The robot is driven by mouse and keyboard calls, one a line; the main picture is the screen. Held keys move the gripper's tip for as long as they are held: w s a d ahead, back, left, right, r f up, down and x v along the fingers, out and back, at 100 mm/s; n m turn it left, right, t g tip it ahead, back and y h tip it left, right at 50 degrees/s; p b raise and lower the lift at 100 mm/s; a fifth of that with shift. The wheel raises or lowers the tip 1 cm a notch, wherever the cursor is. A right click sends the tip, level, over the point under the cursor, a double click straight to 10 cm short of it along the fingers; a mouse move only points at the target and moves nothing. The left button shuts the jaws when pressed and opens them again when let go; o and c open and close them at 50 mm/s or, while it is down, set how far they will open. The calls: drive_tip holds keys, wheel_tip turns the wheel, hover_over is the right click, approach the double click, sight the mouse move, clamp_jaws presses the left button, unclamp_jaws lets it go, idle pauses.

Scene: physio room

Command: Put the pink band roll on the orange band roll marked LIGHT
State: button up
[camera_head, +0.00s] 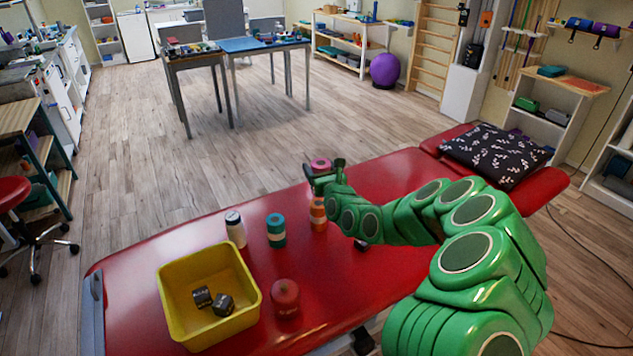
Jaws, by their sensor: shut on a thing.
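My gripper (324,177) is above the red treatment table, shut on the pink band roll (320,164). The roll's upper part shows above the fingers; its lower part is hidden behind them. The orange band roll (318,214) stands upright on the table below my gripper, with a pale band around its middle. A gap separates the pink roll from it in the picture, but the exact alignment is hard to tell. My gripper and wrist partly cover the orange roll's upper right side. The LIGHT marking is too small to read.
A yellow bin (178,310) holds two dark blocks. A patterned pillow (495,154) lies at the far right end.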

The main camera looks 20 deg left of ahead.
drive_tip(key=shift+w+a+f, duration=0.25)
drive_tip(key=shift+w+f, duration=0.35)
drive_tip(key=shift+f, duration=0.65)
drive_tip(key=shift+w+a+f, duration=0.3)
drive_tip(key=shift+w+f, duration=0.25)
drive_tip(key=shift+f, duration=0.7)
drive_tip(key=shift+w+a+f, duration=0.25)
drive_tip(key=shift+w+f, duration=0.35)
drive_tip(key=shift+f, duration=0.65)
drive_tip(key=shift+f, duration=0.15)
drive_tip(key=o, duration=1.3)
drive_tip(key=shift+c, duration=0.2)
